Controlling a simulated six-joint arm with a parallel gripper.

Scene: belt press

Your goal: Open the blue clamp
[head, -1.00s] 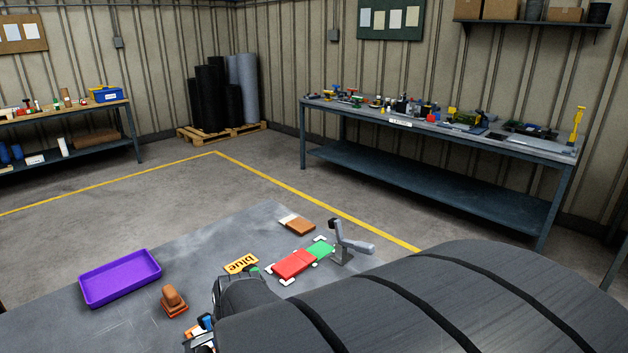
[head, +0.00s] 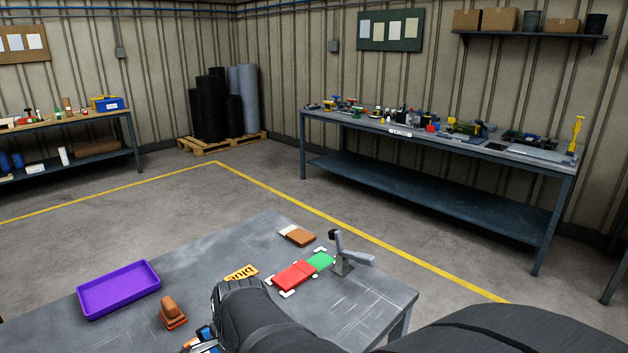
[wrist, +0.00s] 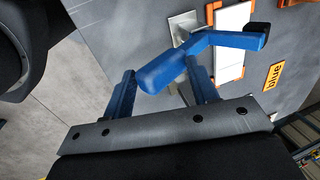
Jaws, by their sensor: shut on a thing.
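The blue clamp (wrist: 230,40) shows in the wrist view, with a blue arm ending in a black tip and a thick handle slanting down to the left. The arm reaches across a white piece (wrist: 233,22) in orange-edged brackets; I cannot tell if the tip touches it. My gripper (wrist: 160,70) has a finger on either side of the handle and is shut on it. In the head view only a bit of blue (head: 206,331) shows at the lower edge; my arm hides the rest. A yellow "blue" label (wrist: 273,75) lies beside the clamp, also in the head view (head: 241,272).
A grey-handled clamp (head: 345,250) stands by a red and green strip (head: 295,275). A purple tray (head: 118,290), a brown stamp-like block (head: 171,312) and a brown-and-white block (head: 298,236) are on the table (head: 370,305). The table's right front area is clear.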

